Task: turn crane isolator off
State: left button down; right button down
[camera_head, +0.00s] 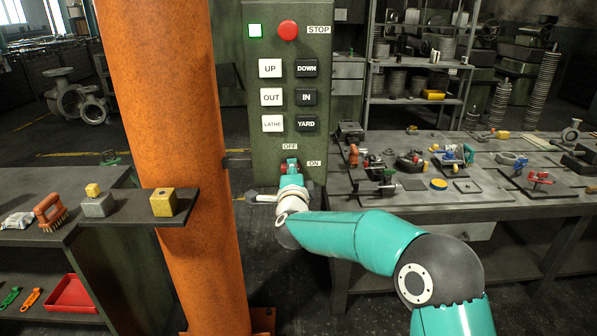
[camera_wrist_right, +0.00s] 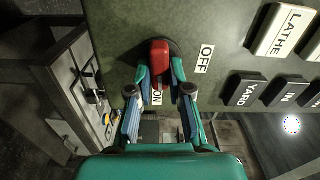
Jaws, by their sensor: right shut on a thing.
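The crane isolator is a red handle (camera_wrist_right: 160,56) on a dark round base, low on the green control panel (camera_head: 287,80). The OFF label (camera_head: 290,147) is above it and the ON label (camera_head: 314,162) to its right. In the right wrist view, the handle's long side runs toward the ON label (camera_wrist_right: 157,97), and the OFF label (camera_wrist_right: 204,58) is off to the side. My right gripper (camera_head: 290,168) is at the isolator. Its two fingers (camera_wrist_right: 160,75) are shut on the red handle, one on each side. My left gripper is not in view.
An orange column (camera_head: 170,90) with a small shelf (camera_head: 120,207) stands left. A cluttered workbench (camera_head: 460,205) stands right.

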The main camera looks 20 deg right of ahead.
jog(key=shift+a+f+n+p, duration=0.15)
jog(key=shift+n+p, duration=0.55)
jog(key=shift+n, duration=2.15)
jog(key=shift+a+f+n+p, duration=0.15)
jog(key=shift+n+p, duration=0.55)
jog(key=shift+n, duration=2.1)
jog(key=shift+a+f+n+p, duration=0.15)
jog(key=shift+n+p, duration=0.55)
jog(key=shift+n, duration=2.15)
jog(key=shift+d+f, duration=0.1)
jog(key=c, duration=1.3)
grip_release()
jog(key=shift+c, duration=0.2)
jog(key=shift+o, duration=1.3)
jog(key=shift+w+d, duration=0.1)
jog(key=shift+r, duration=0.25)
jog(key=shift+r, duration=0.1)
